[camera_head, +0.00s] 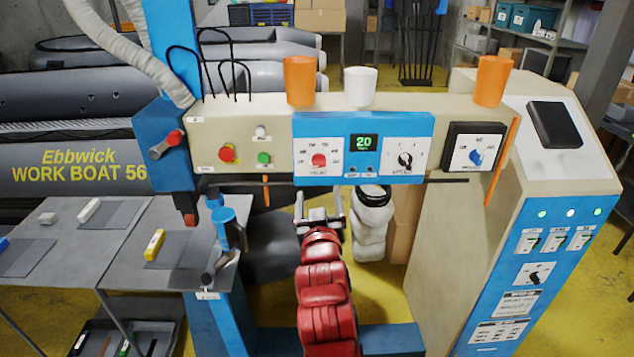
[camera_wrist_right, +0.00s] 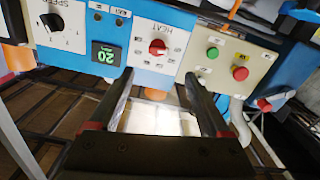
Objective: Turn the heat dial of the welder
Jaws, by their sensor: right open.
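The welder's heat dial (camera_head: 319,160) is a red knob on the left part of the blue control panel (camera_head: 350,127). It also shows in the right wrist view as the red knob (camera_wrist_right: 157,47) under the word HEAT, which appears upside down. My right gripper (camera_head: 319,203) is open and empty, just below and in front of the panel. In the wrist view its two fingers (camera_wrist_right: 160,80) are spread, with the dial beyond the tips and roughly between them. The fingers appear apart from the dial. My left gripper is not in view.
A green display (camera_head: 363,143) reads 20, with a black speed dial (camera_head: 405,159) to its right. A red button (camera_head: 227,153) and a green button (camera_head: 264,158) sit left of the panel. Orange and white cups (camera_head: 361,86) stand on top. A thin dark bar (camera_head: 450,181) runs below.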

